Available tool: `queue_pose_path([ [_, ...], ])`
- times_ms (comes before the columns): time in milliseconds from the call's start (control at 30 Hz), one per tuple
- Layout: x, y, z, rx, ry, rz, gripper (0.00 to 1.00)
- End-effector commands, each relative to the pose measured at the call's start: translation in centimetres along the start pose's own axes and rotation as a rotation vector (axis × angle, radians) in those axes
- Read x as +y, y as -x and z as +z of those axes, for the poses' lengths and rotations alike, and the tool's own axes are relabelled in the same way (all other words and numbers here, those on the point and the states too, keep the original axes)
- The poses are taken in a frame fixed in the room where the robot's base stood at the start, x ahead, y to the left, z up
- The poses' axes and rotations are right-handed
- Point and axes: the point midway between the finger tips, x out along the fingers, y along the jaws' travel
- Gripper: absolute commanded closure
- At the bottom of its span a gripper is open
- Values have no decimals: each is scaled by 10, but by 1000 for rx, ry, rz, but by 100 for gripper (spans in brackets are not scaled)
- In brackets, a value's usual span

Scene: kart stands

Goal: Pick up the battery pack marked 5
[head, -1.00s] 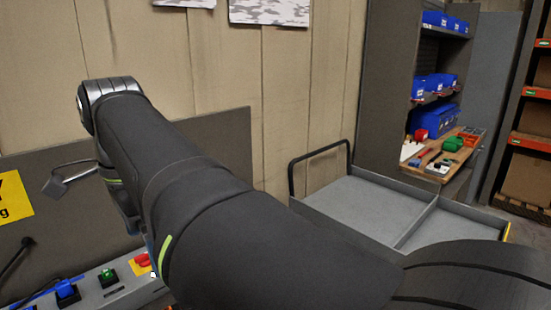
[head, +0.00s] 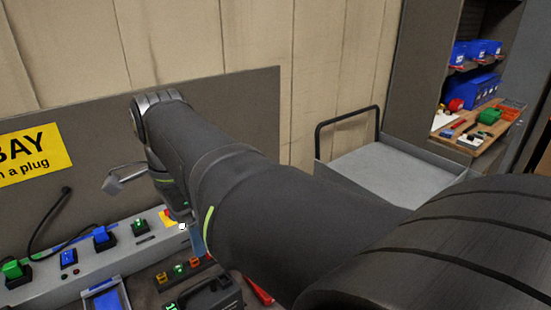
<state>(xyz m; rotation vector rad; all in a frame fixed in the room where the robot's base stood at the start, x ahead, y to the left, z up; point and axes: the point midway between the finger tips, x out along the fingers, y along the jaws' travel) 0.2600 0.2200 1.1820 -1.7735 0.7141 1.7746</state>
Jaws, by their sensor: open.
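No battery pack marked 5 can be made out in the head view. A dark case with a handle (head: 222,296) and green lit marks stands at the bottom edge, cut off by the frame; I cannot read a number 5 on it. My arm crosses the view from the lower right, bends at upper left and drops toward the bench. My gripper is not clearly visible; the arm hides that area.
A grey panel strip (head: 85,276) with blue and green plugs runs along the bench under a yellow sign (head: 32,155). A blue-edged tray (head: 106,297), a small block with coloured terminals (head: 182,271) and a red item (head: 258,291) lie near. A grey cart (head: 385,165) stands right.

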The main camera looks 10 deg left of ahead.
Motion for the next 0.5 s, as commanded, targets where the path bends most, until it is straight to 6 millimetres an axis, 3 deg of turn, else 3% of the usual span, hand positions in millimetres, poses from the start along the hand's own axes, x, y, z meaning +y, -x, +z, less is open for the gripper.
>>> queue_pose_path([
  [33,2,-17,-1,0,4,5,9],
  [100,3,-32,-1,0,8,4,9],
  [267,4,-56,-2,0,11,3,9],
  [500,4,-107,-1,0,11,4,9],
])
